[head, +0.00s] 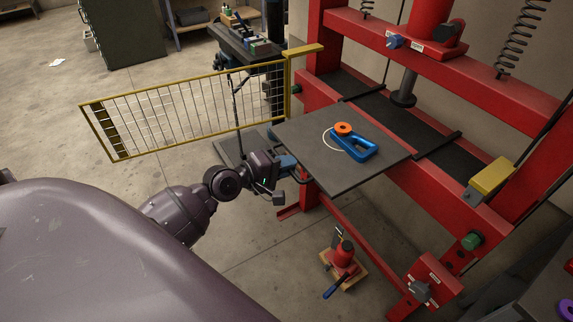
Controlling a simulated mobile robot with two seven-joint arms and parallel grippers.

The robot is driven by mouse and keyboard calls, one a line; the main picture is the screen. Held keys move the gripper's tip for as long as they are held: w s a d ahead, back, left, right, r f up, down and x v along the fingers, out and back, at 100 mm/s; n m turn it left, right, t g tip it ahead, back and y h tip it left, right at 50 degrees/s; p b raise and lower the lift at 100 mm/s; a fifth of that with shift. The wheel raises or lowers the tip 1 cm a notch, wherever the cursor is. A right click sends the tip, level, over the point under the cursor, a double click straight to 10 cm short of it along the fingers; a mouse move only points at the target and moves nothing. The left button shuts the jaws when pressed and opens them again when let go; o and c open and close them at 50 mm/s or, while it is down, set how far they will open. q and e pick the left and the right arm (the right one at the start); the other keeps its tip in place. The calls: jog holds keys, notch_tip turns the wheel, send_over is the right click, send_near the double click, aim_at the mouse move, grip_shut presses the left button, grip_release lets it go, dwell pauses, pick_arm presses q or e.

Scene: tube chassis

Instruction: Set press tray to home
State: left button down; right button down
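The press tray (312,130) is a flat dark grey plate. It sticks out from the red press frame (440,180) toward the left front. A blue oblong part (362,150) with an orange ring (344,128) at its end and a thin white loop lies on it. My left gripper (290,169) is at the tray's near left edge, by a small dark handle there. Its fingers are partly hidden, and I cannot tell whether they are closed on the handle. My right gripper is out of view.
A yellow mesh gate (185,108) stands open left of the press. A red bottle jack (343,256) sits on a small wooden base on the floor below the tray. The press ram (405,88) hangs above the bed behind the tray. Open concrete floor lies to the left.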

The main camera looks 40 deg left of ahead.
aim_at(299, 158)
pick_arm(q)
jog(key=shift+w, duration=0.1)
jog(key=w, duration=0.1)
jog(key=w+d, duration=0.1)
jog(key=w, duration=0.1)
jog(key=w+d+p, duration=0.1)
jog(key=shift+w+r, duration=0.2)
jog(key=shift+r, duration=0.05)
jog(key=r+x, duration=0.1)
jog(key=x, duration=0.4)
jog(key=r+x, duration=0.1)
jog(key=x, duration=0.4)
jog(key=r+x, duration=0.1)
jog(key=x, duration=0.4)
jog(key=shift+w+d+f, duration=0.15)
jog(key=shift+w+d, duration=0.15)
jog(key=shift+w, duration=0.3)
jog(key=shift+w+d, duration=0.2)
jog(key=shift+w, duration=0.35)
jog(key=shift+r, duration=0.2)
